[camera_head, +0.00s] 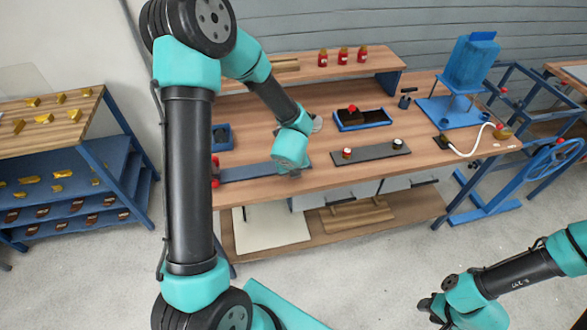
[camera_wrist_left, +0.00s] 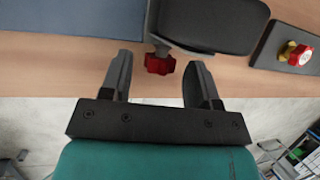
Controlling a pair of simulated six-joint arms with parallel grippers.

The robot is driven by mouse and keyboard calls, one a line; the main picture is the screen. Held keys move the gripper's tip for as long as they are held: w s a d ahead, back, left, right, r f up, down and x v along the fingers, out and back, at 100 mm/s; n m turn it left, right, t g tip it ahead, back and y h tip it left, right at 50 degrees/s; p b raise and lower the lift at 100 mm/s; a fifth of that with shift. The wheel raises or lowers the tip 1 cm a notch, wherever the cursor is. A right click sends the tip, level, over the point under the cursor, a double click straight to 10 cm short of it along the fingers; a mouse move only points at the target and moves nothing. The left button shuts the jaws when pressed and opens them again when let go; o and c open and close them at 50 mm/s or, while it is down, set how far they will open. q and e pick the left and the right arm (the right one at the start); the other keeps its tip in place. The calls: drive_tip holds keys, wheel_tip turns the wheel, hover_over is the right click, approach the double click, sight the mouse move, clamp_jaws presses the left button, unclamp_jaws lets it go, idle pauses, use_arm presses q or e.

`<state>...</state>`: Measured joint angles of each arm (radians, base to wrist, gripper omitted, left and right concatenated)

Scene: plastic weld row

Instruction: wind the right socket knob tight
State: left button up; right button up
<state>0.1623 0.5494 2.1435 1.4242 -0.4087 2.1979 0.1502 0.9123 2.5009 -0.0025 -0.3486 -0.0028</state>
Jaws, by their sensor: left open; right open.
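A red lobed knob (camera_wrist_left: 160,62) sticks out from a dark grey block (camera_wrist_left: 213,20) at the front edge of the bench in the left wrist view. My left gripper (camera_wrist_left: 158,80) is open, with one finger on either side of the knob and the knob near the fingertips. In the head view my left wrist hides this knob and most of the left gripper (camera_head: 294,174). A blue-grey plate (camera_head: 247,172) lies left of it, with red knobs (camera_head: 215,172) at its left end. My right gripper (camera_head: 430,307) is open and empty, low at the right, away from the bench.
A dark plate (camera_head: 372,153) with a red-topped fitting (camera_head: 347,153) and a black-and-white one (camera_head: 397,143) lies to the right. Behind it are a blue tray (camera_head: 340,127) and a blue machine (camera_head: 470,65). Red bottles (camera_head: 343,55) stand on the back shelf.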

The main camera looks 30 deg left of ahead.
use_arm(q)
drive_tip(key=shift+w+f, duration=0.15)
drive_tip(key=shift+f, duration=0.25)
drive_tip(key=c, duration=0.9)
drive_tip(key=shift+w+y, duration=0.1)
drive_tip(key=shift+y, duration=0.2)
drive_tip(key=shift+c, duration=0.2)
drive_tip(key=shift+w+d+m+g+y, duration=0.1)
drive_tip(key=shift+m+g+y, duration=0.15)
drive_tip(key=shift+g+y, duration=0.65)
drive_tip(key=shift+w+d+m+g+y, duration=0.1)
drive_tip(key=shift+m+g+y, duration=0.15)
drive_tip(key=shift+g+y, duration=0.6)
drive_tip(key=o, duration=0.9)
drive_tip(key=shift+o, duration=0.2)
